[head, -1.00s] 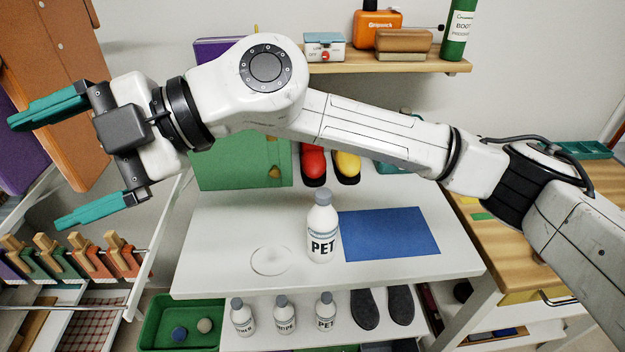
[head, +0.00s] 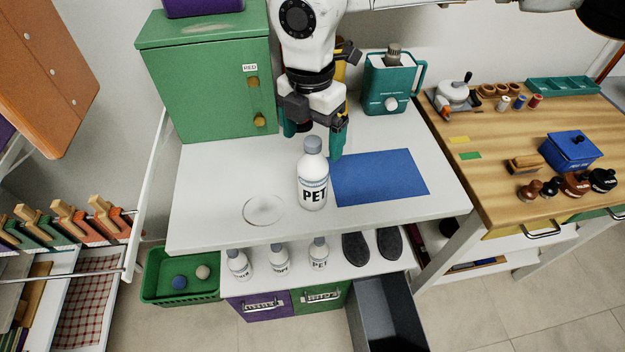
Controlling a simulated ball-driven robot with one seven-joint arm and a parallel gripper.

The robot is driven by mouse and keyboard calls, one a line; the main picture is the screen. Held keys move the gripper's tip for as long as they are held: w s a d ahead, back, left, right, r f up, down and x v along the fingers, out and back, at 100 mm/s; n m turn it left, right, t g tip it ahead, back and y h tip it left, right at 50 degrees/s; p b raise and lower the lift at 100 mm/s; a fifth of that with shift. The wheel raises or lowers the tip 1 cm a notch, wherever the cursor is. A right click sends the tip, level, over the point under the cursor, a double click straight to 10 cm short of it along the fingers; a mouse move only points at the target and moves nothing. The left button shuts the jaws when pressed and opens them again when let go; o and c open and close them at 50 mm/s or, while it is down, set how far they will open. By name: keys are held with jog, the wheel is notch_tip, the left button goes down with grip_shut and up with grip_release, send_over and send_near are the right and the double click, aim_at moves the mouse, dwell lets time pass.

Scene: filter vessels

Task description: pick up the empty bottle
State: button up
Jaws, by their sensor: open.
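A white bottle with a grey cap and a PET label (head: 313,185) stands upright on the white table (head: 210,225), at the left edge of a blue mat (head: 385,180). Whether it is empty cannot be seen.
A clear round disc (head: 263,210) lies left of the bottle. A green cabinet (head: 205,85) stands at the back left and a teal jug (head: 390,85) at the back right. A grey drawer or bin (head: 385,315) juts out below the table.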

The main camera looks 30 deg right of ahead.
aim_at(312, 159)
jog(key=shift+s+f+p, duration=0.15)
jog(key=shift+f+p, duration=0.6)
jog(key=shift+f, duration=2.25)
jog(key=shift+c, duration=0.4)
jog(key=c, duration=1.3)
